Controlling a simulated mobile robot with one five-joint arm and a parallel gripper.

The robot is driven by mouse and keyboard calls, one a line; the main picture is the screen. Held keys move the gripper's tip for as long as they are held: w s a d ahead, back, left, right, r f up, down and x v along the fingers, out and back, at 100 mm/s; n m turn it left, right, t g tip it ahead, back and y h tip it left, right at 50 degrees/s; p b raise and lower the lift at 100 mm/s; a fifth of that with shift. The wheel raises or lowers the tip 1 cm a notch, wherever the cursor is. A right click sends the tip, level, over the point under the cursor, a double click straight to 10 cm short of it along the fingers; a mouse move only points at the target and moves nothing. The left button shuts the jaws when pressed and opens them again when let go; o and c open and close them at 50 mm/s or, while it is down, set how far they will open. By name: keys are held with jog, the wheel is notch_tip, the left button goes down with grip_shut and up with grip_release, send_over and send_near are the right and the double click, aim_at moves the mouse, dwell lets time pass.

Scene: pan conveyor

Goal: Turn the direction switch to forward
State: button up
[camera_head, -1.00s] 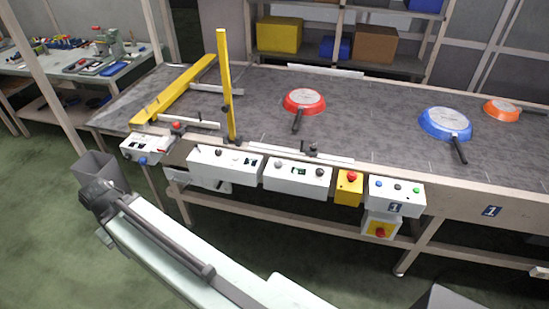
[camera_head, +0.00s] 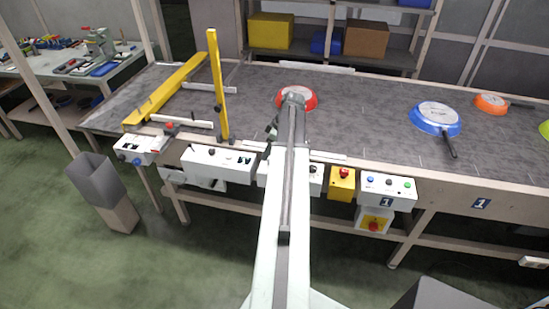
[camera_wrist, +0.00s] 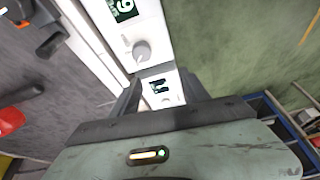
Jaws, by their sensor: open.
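White control boxes line the conveyor's front edge: one with knobs and a small display (camera_head: 218,165), one mostly hidden behind my arm (camera_head: 316,180), and one at the left end (camera_head: 140,149). I cannot tell which control is the direction switch. My gripper (camera_wrist: 160,97) is open, its fingers apart above white panels in the wrist view. A round light knob (camera_wrist: 141,50) sits on a white panel (camera_wrist: 148,22) just beyond the fingers, beside a dark green display. A second panel with a display (camera_wrist: 162,88) shows between the fingers. Nothing is held.
The conveyor belt (camera_head: 365,100) carries a red pan (camera_head: 311,101) partly behind my arm, a blue pan (camera_head: 435,118) and an orange pan (camera_head: 490,103). A yellow post (camera_head: 217,85) stands near the left. A yellow emergency-stop box (camera_head: 342,186) and a button box (camera_head: 387,191) are at right.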

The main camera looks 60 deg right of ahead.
jog(key=s+d, duration=0.3)
jog(key=s, duration=0.1)
jog(key=b+x, duration=0.7)
jog(key=x, duration=0.1)
jog(key=shift+w+d+r, duration=0.15)
jog(key=shift+w, duration=0.2)
jog(key=shift+r, duration=0.15)
grip_shut()
